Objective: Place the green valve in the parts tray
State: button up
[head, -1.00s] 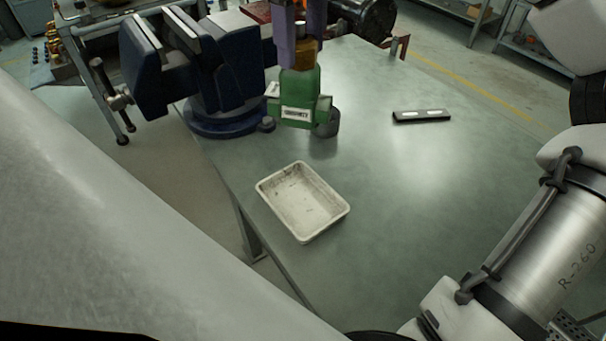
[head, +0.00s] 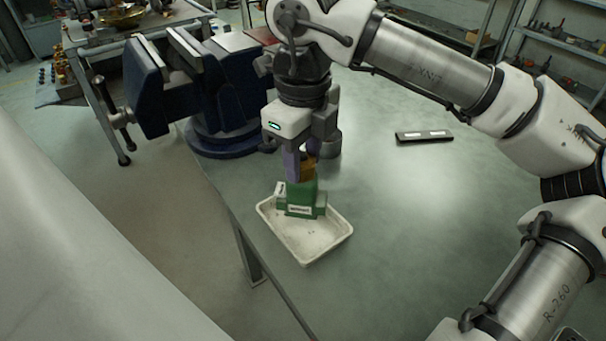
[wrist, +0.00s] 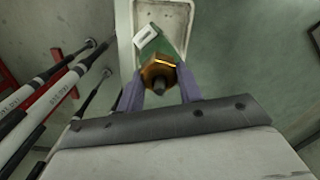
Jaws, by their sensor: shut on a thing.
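The green valve (head: 300,196), with a brass top and a white label, is upright over the back part of the parts tray (head: 322,246). I cannot tell whether its base touches the tray floor. The tray is white, shallow and otherwise empty. My gripper (head: 301,168) points down and is shut on the valve's brass top. In the wrist view the brass nut (wrist: 159,72) sits between my two purple fingers, with the green body behind it and the tray's rim (wrist: 124,40) around it.
A large blue vise (head: 205,90) stands behind and left of the tray. A black bar with light marks (head: 424,137) lies to the right on the bench (head: 400,200). The tray is near the bench's left edge. The bench right of the tray is clear.

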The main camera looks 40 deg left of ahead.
aim_at(303, 177)
jog(key=shift+f, duration=2.05)
jog(key=shift+f, duration=0.15)
jog(key=o, duration=1.1)
notch_tip(303, 177, up, 12)
jog(key=shift+r, duration=0.2)
jog(key=shift+s+f, duration=0.1)
